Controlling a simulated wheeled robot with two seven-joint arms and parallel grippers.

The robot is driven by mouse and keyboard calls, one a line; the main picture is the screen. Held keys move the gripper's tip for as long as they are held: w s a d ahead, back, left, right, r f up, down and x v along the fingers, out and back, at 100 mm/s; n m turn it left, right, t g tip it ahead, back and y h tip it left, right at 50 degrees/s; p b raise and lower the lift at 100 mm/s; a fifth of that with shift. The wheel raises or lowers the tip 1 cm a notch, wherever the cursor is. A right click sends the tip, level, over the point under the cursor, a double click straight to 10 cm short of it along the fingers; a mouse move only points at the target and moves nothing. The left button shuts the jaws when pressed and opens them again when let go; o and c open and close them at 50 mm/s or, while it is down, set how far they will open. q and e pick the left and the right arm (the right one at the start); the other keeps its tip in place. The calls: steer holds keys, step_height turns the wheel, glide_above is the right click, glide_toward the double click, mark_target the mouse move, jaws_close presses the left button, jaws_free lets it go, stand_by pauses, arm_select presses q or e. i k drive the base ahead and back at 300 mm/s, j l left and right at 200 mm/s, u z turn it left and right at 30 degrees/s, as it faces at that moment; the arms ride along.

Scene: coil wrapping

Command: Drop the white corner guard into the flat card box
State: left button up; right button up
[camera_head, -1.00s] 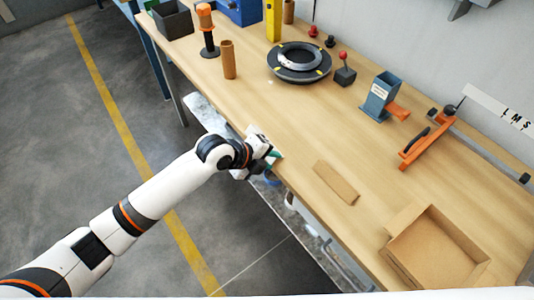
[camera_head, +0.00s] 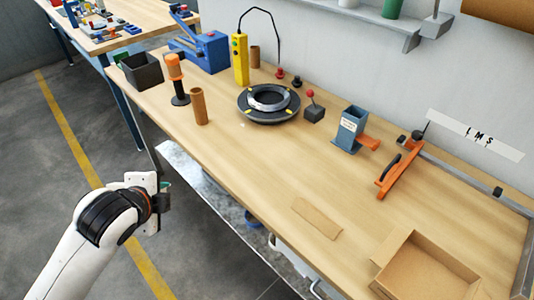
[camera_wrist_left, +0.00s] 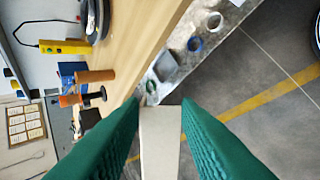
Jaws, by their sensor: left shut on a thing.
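My left gripper (camera_head: 163,196) is over the floor, left of the workbench's front edge. In the left wrist view its two green fingers are shut on the white corner guard (camera_wrist_left: 160,140), a pale strip between the pads. In the head view the guard cannot be made out behind the wrist. The flat card box (camera_head: 428,268) stands open at the bench's lower right, far from the gripper, and looks empty. My right gripper is not in view.
A flat brown card piece (camera_head: 317,218) lies on the bench left of the box. A black ring with a coil (camera_head: 268,103), a blue tape dispenser (camera_head: 350,128) and an orange-handled tool (camera_head: 402,165) stand farther back. The bench front is mostly clear.

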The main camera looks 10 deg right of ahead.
mark_target(418, 283)
steer(key=z, duration=0.45)
steer(key=k+z, duration=0.1)
steer(key=z, duration=0.8)
steer(key=k+z, duration=0.1)
steer(key=z, duration=0.35)
